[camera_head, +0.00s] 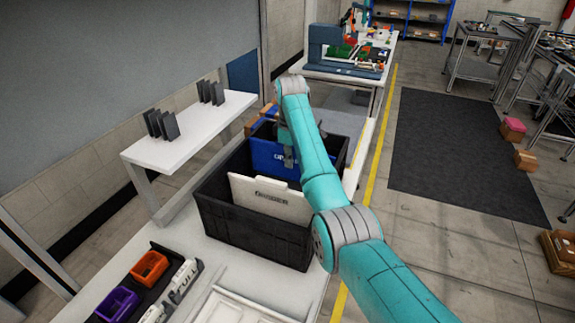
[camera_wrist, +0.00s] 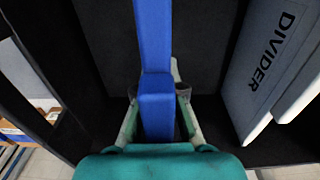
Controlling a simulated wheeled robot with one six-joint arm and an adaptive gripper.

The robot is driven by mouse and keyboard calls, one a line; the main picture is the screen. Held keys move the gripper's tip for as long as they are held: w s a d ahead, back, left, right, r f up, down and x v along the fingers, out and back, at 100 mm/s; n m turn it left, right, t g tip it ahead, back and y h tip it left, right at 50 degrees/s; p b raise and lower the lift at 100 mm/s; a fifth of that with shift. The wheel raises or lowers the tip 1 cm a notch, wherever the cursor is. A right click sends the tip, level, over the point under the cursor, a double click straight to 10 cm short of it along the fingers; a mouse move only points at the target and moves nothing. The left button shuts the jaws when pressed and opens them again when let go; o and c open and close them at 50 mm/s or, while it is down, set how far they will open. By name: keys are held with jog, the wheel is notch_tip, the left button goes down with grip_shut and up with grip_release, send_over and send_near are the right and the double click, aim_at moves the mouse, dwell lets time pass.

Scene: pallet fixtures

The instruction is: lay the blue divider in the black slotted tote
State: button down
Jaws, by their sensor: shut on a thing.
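The black tote (camera_head: 248,233) stands on the white bench. A white divider (camera_head: 270,198) stands in its near part, and its lettered face (camera_wrist: 262,60) shows at the right in the wrist view. The blue divider (camera_head: 270,157) is upright at the tote's far part, partly behind my arm. My gripper (camera_head: 288,155) is shut on the blue divider's edge; the wrist view shows the blue edge (camera_wrist: 156,105) between my fingers (camera_wrist: 158,118). Tote walls show around it there. The divider's lower edge is hidden, so I cannot tell whether it is seated in a slot.
A white shelf (camera_head: 185,140) with grey upright plates stands left of the tote. An orange bin (camera_head: 150,267) and a purple bin (camera_head: 118,304) sit at the front left. Cardboard-coloured items (camera_head: 258,117) lie behind the tote.

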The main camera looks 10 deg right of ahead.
jog(key=shift+f, duration=1.1)
jog(key=shift+f, duration=0.6)
jog(key=c, duration=1.3)
grip_release()
